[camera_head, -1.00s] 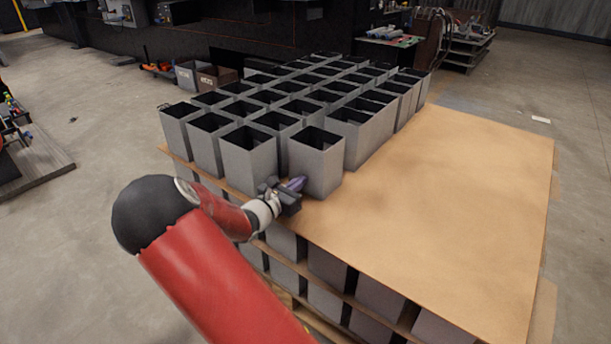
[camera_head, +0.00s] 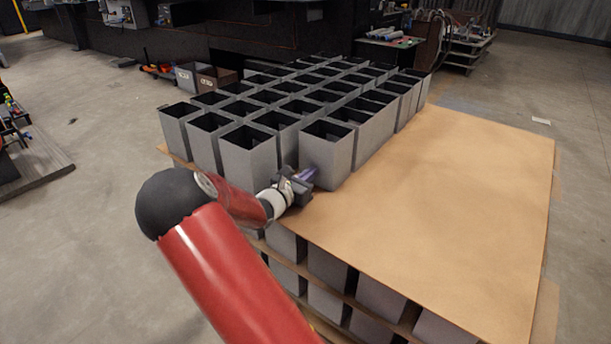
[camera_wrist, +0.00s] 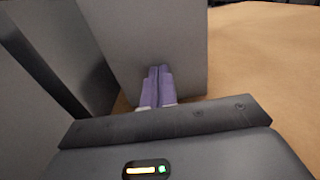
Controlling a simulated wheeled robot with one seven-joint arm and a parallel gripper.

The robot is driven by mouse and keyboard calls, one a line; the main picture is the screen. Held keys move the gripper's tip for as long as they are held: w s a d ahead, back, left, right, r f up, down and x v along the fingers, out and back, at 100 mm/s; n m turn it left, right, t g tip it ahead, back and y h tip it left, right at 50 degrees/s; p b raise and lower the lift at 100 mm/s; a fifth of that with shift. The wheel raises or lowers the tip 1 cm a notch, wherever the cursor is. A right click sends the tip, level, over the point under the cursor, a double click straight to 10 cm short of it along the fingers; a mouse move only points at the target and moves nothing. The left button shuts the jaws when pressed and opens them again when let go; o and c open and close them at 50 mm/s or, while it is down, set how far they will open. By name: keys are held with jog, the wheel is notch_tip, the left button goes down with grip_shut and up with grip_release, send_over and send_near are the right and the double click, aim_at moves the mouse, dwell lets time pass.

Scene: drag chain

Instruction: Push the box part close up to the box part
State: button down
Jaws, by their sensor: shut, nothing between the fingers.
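The nearest box part on the right (camera_head: 328,160) is a grey, open-topped square box standing upright on the brown sheet. Behind it stands another grey box part (camera_head: 362,138) in the same row; they look close together, but I cannot tell whether they touch. My gripper (camera_head: 305,175) is shut and empty, with its purple fingertips at the low front face of the nearest box. In the wrist view the closed purple fingers (camera_wrist: 157,85) point at the box's grey face (camera_wrist: 150,40) and appear to touch it.
Several more grey boxes (camera_head: 248,158) stand in rows to the left, with a narrow gap beside the nearest box. The brown sheet (camera_head: 450,190) is bare on the right. Its front edge lies below my gripper, above stacked layers of boxes (camera_head: 325,265).

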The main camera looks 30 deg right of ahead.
aim_at(314, 183)
jog(key=shift+x, duration=1.35)
jog(key=shift+w+d+r+b, duration=0.15)
jog(key=shift+d+r+b, duration=0.05)
jog(key=shift+d+b, duration=0.15)
jog(key=shift+w+a+r, duration=0.1)
jog(key=shift+w, duration=0.25)
jog(key=shift+s+a+p, duration=0.45)
jog(key=shift+s+a, duration=0.05)
jog(key=shift+s, duration=0.35)
jog(key=shift+w+f+p+v, duration=0.15)
jog(key=shift+p+v, duration=0.1)
jog(key=shift+v, duration=0.9)
jog(key=shift+w+f+p+v, duration=0.15)
jog(key=shift+p+v, duration=0.1)
jog(key=shift+v, duration=0.95)
jog(key=shift+s, duration=0.15)
